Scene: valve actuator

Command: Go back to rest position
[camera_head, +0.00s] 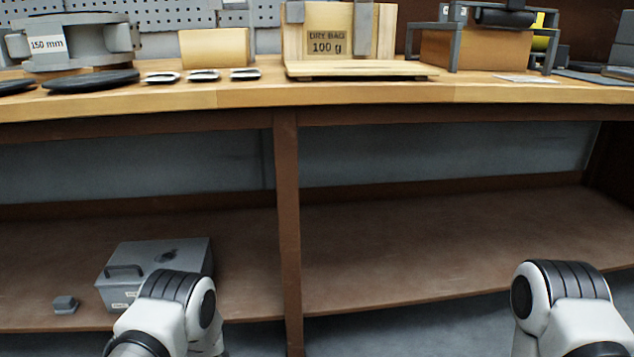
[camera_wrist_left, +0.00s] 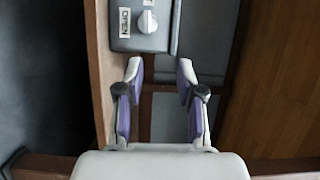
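In the left wrist view my left gripper (camera_wrist_left: 160,72) is open, with its two purple-lined fingers apart and nothing between them. Beyond the fingertips is a grey box (camera_wrist_left: 140,38) with a pale knob and a label reading OPEN. In the head view only my white and black arm links show, at the lower left and lower right. Neither gripper shows there. The right gripper is out of view.
A grey box with a handle (camera_head: 150,262) and a small grey block (camera_head: 65,305) sit on the lower shelf, whose right half is clear.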

